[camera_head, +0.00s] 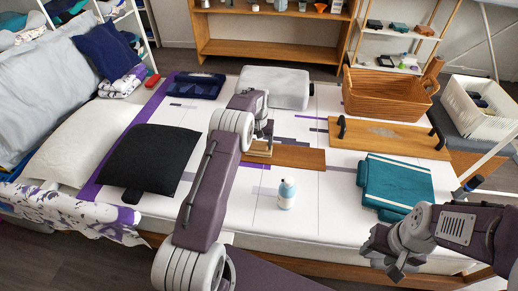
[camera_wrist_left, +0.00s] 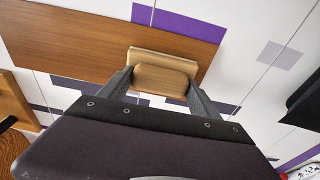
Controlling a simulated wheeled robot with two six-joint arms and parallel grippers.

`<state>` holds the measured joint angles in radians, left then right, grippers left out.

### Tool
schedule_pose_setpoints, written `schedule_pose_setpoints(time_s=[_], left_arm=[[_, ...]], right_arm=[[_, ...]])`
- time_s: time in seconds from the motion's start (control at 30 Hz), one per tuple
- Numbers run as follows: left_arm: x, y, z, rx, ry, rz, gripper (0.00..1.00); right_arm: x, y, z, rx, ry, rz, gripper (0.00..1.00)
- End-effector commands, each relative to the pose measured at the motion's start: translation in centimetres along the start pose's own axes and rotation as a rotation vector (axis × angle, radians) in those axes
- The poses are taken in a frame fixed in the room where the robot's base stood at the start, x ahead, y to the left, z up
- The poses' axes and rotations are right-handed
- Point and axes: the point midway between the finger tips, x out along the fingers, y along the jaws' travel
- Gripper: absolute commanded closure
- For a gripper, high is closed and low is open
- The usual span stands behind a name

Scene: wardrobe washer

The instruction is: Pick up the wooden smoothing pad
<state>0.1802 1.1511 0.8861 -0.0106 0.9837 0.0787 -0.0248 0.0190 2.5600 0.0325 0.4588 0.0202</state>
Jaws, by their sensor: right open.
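The wooden smoothing pad (camera_head: 258,151) is a small light-brown block at the left end of a flat brown board (camera_head: 298,157) on the white table top. In the left wrist view the pad (camera_wrist_left: 163,77) lies between the fingers of my left gripper (camera_wrist_left: 160,88), one at each side and very close to it. I cannot tell whether they press on it. In the head view my left gripper (camera_head: 262,138) is right over the pad and partly hides it. My right gripper (camera_head: 385,252) is open and empty at the front right, far from the pad.
A white-blue bottle (camera_head: 287,193) stands in front of the board. A black cushion (camera_head: 150,158) lies left, teal folded cloth (camera_head: 396,186) right. A grey case (camera_head: 274,88), wicker basket (camera_head: 388,95) and handled wooden board (camera_head: 390,137) stand behind. White table around the bottle is clear.

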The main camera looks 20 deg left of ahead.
Motion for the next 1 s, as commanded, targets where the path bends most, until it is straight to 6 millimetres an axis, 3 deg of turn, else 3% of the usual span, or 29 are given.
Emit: schedule_pose_setpoints(time_s=[0.07,0.37,0.6,1.0], left_arm=[[0.0,0.0,0.0,0.000,0.001,0.000,0.73],[-0.7,0.0,-0.1,0.000,0.001,0.000,0.73],[-5.0,0.2,-0.6,0.001,0.003,0.000,0.73],[-10.1,7.7,3.3,0.004,0.001,0.001,0.73]], right_arm=[[0.0,0.0,0.0,0.000,0.000,0.000,0.51],[-0.4,0.0,0.0,0.000,0.000,0.000,0.51],[-2.5,-0.1,-0.3,0.000,0.000,0.000,0.51],[-4.5,-0.1,-0.5,0.000,0.000,0.000,0.51]])
